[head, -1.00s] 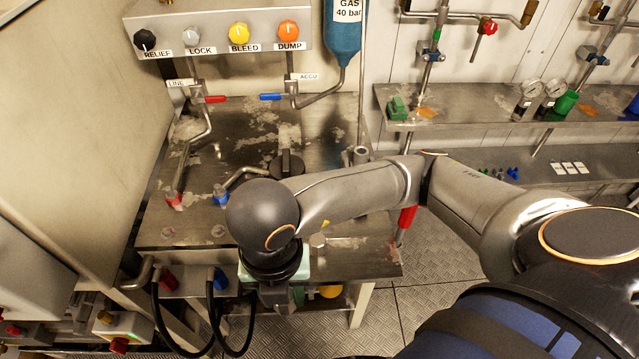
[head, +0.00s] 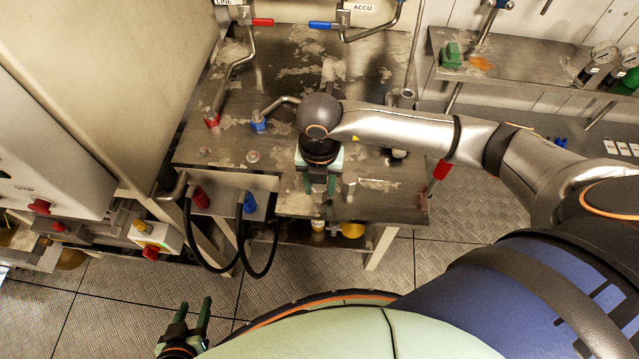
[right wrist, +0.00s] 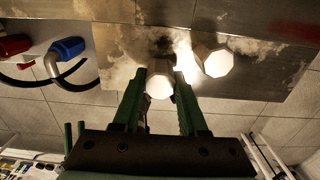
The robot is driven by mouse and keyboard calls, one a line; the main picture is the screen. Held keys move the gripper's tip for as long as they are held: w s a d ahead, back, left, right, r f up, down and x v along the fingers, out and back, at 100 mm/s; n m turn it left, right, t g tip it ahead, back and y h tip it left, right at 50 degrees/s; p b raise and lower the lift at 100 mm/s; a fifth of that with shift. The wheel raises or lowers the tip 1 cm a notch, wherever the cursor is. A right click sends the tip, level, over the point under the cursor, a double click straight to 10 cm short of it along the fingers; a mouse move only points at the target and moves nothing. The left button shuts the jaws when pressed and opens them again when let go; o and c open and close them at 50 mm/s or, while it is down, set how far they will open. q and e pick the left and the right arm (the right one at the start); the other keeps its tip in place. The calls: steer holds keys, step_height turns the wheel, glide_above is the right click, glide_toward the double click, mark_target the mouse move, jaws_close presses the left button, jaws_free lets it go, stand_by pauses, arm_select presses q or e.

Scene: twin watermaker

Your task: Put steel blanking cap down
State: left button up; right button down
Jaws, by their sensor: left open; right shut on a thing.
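My right gripper (head: 321,194) points down over the front part of the steel bench (head: 385,190). In the right wrist view its green fingers (right wrist: 160,100) are shut on a steel cap (right wrist: 160,88) with a bright, many-sided end. A second, similar steel cap (right wrist: 217,62) stands just to the right, apart from the held one; it also shows in the head view (head: 350,187). I cannot tell whether the held cap touches the bench. In the head view the fingers hide it. My left gripper (head: 191,318) is open and empty, low at the left over the floor.
Red (head: 212,121) and blue (head: 259,122) pipe fittings stand on the bench left of my right arm. Black hoses (head: 238,262) hang at the bench front. A red handle (head: 441,169) is beside its right edge. A side shelf (head: 530,80) lies back right.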

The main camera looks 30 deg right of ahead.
mark_target(320, 186)
steer(key=shift+f, duration=0.3)
steer(key=shift+f, duration=0.2)
steer(key=shift+c, duration=2.2)
jaws_free()
step_height(320, 186, up, 12)
steer(key=shift+r, duration=0.25)
